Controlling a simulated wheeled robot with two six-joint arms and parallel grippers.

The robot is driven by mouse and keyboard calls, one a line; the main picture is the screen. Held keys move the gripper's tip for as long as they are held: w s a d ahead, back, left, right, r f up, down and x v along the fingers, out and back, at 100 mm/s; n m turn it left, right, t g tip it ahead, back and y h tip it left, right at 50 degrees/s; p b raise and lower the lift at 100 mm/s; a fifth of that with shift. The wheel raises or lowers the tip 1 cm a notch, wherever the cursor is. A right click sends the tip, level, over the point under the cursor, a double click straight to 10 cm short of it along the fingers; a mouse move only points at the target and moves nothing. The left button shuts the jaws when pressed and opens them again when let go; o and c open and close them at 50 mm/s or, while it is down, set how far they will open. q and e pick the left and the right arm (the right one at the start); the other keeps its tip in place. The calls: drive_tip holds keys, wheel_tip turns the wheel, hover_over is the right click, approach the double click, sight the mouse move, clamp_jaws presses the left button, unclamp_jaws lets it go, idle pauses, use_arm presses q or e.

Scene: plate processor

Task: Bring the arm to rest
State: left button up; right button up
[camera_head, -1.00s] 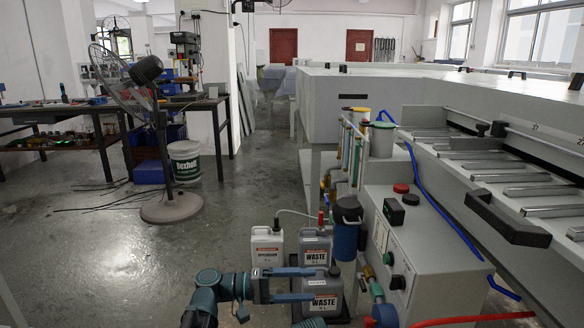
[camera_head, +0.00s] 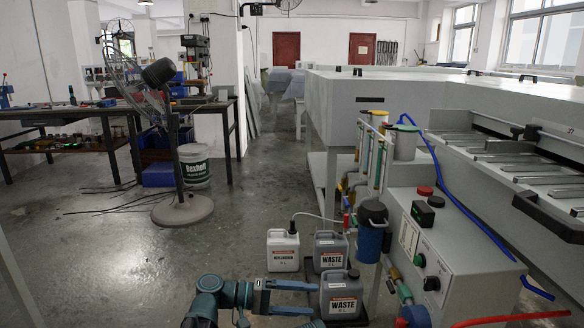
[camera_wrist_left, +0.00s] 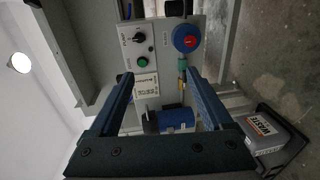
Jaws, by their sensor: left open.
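My left gripper (camera_head: 300,297) is low in the head view, its arm coming in from the bottom left. Its two blue fingers are apart with nothing between them. The fingertips point right, just left of the front grey WASTE jug (camera_head: 341,298). In the left wrist view, the open fingers (camera_wrist_left: 160,82) frame the machine's control panel (camera_wrist_left: 158,55) and a blue cylinder (camera_wrist_left: 176,118) beyond them. A WASTE jug (camera_wrist_left: 268,133) shows there at the lower right. My right gripper is in neither view.
A second WASTE jug (camera_head: 330,250) and a white jug (camera_head: 283,251) stand behind the front one. The plate processor (camera_head: 470,235) with its control box fills the right side. A standing fan (camera_head: 170,130) and workbench (camera_head: 60,112) are at left. The middle floor is clear.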

use_arm(q)
drive_tip(key=s+a+f+y, duration=0.3)
drive_tip(key=a+f+y, duration=0.3)
drive_tip(key=f, duration=0.3)
drive_tip(key=s+a+f+y, duration=0.3)
drive_tip(key=a+f+y, duration=0.25)
drive_tip(key=f, duration=0.25)
drive_tip(key=s+a+f+y, duration=0.2)
drive_tip(key=a+y, duration=0.3)
drive_tip(key=a, duration=0.3)
drive_tip(key=s+d+r+m+p, duration=0.1)
drive_tip(key=s+d+r+p, duration=0.1)
drive_tip(key=r+p, duration=1.3)
drive_tip(key=s+d+r+m+y+p, duration=0.1)
drive_tip(key=d+r+p, duration=0.4)
drive_tip(key=r+p, duration=1.1)
drive_tip(key=s+d+r+m+p, duration=0.2)
drive_tip(key=d+r+p, duration=0.1)
drive_tip(key=r+p, duration=1.2)
drive_tip(key=shift+s+d+r+g+p, duration=0.3)
drive_tip(key=shift+s+d+g+p, duration=0.05)
drive_tip(key=shift+d+g, duration=0.05)
